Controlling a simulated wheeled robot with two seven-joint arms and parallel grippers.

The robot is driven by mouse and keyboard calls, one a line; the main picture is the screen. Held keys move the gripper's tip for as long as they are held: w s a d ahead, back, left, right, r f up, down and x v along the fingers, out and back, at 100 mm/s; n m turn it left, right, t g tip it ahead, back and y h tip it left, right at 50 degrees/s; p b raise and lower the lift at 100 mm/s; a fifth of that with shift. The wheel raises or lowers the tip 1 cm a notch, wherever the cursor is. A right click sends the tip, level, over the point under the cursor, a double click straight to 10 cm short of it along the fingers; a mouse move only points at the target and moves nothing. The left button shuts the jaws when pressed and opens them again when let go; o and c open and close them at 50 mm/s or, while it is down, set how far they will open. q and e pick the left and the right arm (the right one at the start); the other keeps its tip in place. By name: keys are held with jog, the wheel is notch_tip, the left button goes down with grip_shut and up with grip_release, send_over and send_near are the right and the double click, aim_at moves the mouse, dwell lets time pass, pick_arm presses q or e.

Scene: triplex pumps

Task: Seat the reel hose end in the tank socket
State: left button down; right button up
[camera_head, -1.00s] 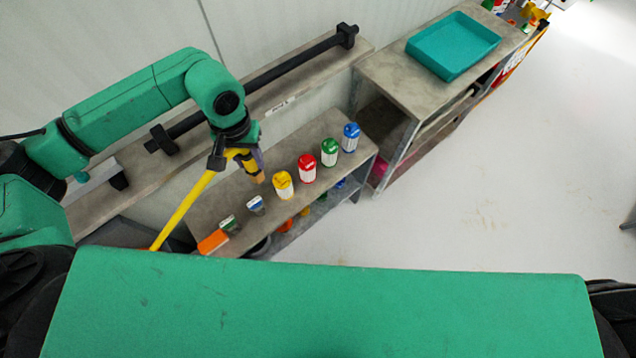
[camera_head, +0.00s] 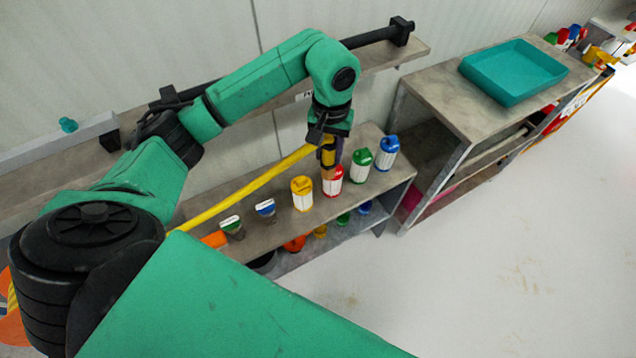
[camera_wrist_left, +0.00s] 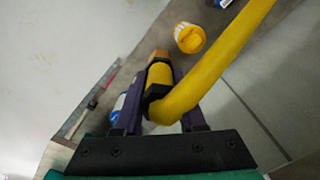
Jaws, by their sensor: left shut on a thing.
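My left gripper (camera_head: 328,148) is shut on the yellow hose end (camera_head: 329,157), which has a dark collar and a brass-coloured tip (camera_head: 331,187). The tip points down in front of the red-capped bottle in the head view and partly covers it. Whether they touch I cannot tell. In the left wrist view, the hose end (camera_wrist_left: 159,76) sits between the two fingers, with the hose bending up right. I cannot make out a tank socket. My right gripper is not in view.
The lower shelf holds bottles with yellow (camera_head: 302,193), red (camera_head: 333,178), green (camera_head: 361,165) and blue (camera_head: 387,152) caps, and two small jars (camera_head: 265,209). A black rail (camera_head: 375,36) runs along the wall ledge. A teal tray (camera_head: 513,72) stands on the right-hand bench. The right floor is clear.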

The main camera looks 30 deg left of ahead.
pick_arm(q)
notch_tip(320, 180, down, 17)
jog(key=b, duration=0.8)
jog(key=shift+f, duration=0.1)
jog(key=shift+a, duration=0.1)
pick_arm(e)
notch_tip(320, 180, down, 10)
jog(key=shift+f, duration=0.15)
pick_arm(q)
jog(key=shift+f+b, duration=0.1)
jog(key=shift+b, duration=0.2)
jog(key=c, duration=0.8)
grip_release()
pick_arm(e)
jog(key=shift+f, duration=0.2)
pick_arm(q)
jog(key=shift+o, duration=0.2)
